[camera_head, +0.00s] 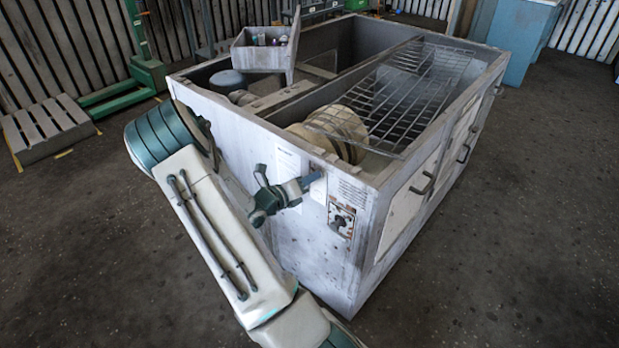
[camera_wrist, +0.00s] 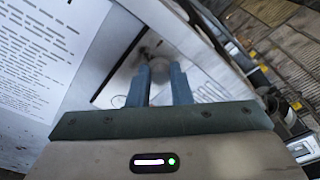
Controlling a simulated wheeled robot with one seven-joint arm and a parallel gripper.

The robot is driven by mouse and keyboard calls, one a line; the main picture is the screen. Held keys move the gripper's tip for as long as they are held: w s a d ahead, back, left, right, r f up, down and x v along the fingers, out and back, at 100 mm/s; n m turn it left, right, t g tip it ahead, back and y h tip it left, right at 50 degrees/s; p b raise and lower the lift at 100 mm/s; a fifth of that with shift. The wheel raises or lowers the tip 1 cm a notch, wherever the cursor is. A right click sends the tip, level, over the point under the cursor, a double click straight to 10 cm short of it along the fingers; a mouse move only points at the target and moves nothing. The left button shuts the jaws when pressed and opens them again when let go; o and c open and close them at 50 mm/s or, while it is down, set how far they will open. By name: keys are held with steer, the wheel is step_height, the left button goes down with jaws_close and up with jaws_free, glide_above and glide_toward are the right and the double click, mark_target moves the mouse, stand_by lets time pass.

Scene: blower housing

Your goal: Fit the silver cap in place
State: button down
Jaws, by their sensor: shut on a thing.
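My gripper (camera_head: 306,184) is at the front end panel of the blower housing (camera_head: 300,240), between a printed sheet and a control plate. In the wrist view, the two blue-grey fingers of my gripper (camera_wrist: 160,84) are shut on a small rounded grey thing, which looks like the silver cap (camera_wrist: 160,68). The cap is at the fingertips, in front of a pale panel with a dark-edged plate (camera_wrist: 122,72). The fingers hide part of it. I cannot tell whether it touches the panel. In the head view I cannot make out the cap clearly.
The housing's open top holds a wire rack (camera_head: 400,95), pale round discs (camera_head: 342,122) and a box of small items (camera_head: 262,50). A control plate (camera_head: 341,218) is right of my gripper. A wooden pallet (camera_head: 45,128) lies at left. The floor at right is clear.

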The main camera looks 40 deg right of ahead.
steer(key=shift+d, duration=0.1)
stand_by(0.3)
steer(key=c, duration=1.2)
jaws_free()
steer(key=shift+d+f, duration=0.15)
steer(key=shift+c, duration=0.2)
steer(key=o, duration=0.5)
steer(key=shift+s+a+p, duration=0.2)
steer(key=shift+a+p, duration=0.4)
steer(key=shift+a, duration=1.5)
steer(key=shift+s+a+p, duration=0.15)
steer(key=shift+a+p, duration=0.4)
steer(key=shift+a, duration=1.5)
